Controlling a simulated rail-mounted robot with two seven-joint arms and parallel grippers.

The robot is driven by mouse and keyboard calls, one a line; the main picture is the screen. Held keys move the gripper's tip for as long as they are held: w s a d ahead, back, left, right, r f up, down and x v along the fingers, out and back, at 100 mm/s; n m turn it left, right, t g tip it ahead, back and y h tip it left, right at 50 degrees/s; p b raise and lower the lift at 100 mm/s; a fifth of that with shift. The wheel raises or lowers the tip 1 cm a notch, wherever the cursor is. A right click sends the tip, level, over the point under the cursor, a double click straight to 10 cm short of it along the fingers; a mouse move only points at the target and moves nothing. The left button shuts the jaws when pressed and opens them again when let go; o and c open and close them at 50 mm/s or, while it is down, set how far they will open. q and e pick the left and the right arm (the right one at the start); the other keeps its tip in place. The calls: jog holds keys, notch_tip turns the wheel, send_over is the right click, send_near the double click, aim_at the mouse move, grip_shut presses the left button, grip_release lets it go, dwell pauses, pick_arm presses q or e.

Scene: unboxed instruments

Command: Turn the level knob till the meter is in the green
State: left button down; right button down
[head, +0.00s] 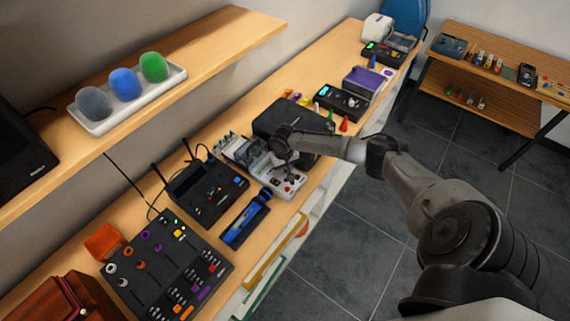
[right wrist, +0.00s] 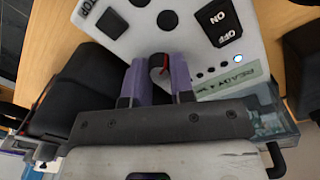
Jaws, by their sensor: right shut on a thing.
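A white instrument (head: 291,187) stands on the wooden bench, below and partly hidden by my right gripper (head: 283,166) in the head view. In the right wrist view its white panel (right wrist: 188,38) has a dark round knob with a red mark (right wrist: 158,62). The purple fingertips of my right gripper (right wrist: 160,74) are shut on this knob, one on each side. I cannot make out a meter needle in either view. My left gripper is not in view.
The panel also carries an OFF/ON switch (right wrist: 222,22) and round dark buttons. A black case (head: 268,122) is close behind the instrument. A blue handheld device (head: 244,222), a black router-like box (head: 205,195) and a black knob panel (head: 165,270) crowd the bench nearby.

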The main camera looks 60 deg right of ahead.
jog(key=m+p, duration=0.2)
jog(key=p, duration=0.1)
jog(key=m+p, duration=0.2)
jog(key=shift+r, duration=0.25)
jog(key=shift+f+m+p, duration=0.15)
jog(key=shift+m+p, duration=0.85)
jog(key=shift+m, duration=0.6)
jog(key=shift+p, duration=0.3)
jog(key=shift+f, duration=0.1)
jog(key=c, duration=1)
grip_release()
